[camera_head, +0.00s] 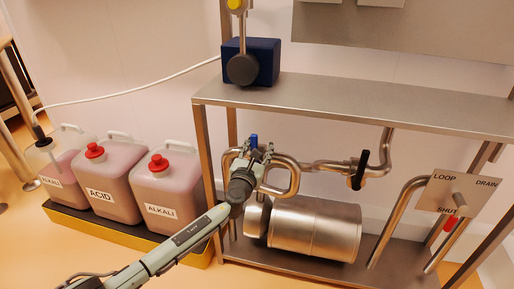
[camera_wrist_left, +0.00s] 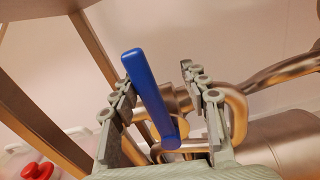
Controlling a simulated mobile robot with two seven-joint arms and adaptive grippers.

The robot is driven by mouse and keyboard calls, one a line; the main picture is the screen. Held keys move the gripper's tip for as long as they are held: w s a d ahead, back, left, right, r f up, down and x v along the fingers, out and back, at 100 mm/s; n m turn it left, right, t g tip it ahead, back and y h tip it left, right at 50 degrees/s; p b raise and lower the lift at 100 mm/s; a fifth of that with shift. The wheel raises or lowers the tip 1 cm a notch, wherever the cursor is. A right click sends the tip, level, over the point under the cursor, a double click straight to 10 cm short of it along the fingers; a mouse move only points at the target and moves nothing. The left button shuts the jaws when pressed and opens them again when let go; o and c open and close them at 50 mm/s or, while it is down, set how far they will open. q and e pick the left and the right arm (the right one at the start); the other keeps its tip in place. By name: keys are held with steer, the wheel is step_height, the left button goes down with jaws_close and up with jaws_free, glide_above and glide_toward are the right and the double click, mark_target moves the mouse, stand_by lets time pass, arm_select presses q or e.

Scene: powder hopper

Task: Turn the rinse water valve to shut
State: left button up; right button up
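A valve with a blue lever handle (camera_head: 254,141) sits on the steel pipework under the shelf; no label on it can be read. In the left wrist view the blue handle (camera_wrist_left: 150,95) stands tilted, its top leaning left. My left gripper (camera_head: 262,152) reaches in front of this valve. In the wrist view my left gripper's fingers (camera_wrist_left: 158,78) are spread on either side of the handle. The handle is closer to the left finger; I cannot tell if they touch. The valve body is partly hidden by my gripper. My right gripper is not in view.
A black-handled valve (camera_head: 361,168) is on the pipe to the right. A steel cylinder (camera_head: 315,230) lies below. A LOOP/DRAIN/SHUT plate (camera_head: 440,200) is at right. Several canisters (camera_head: 165,190) stand at left. The steel shelf (camera_head: 360,108) is above; a frame post (camera_head: 205,150) stands left of the valve.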

arm_select(q)
steer(key=shift+r, duration=0.2)
steer(key=v, duration=1.2)
steer(key=shift+a, duration=0.1)
stand_by(0.3)
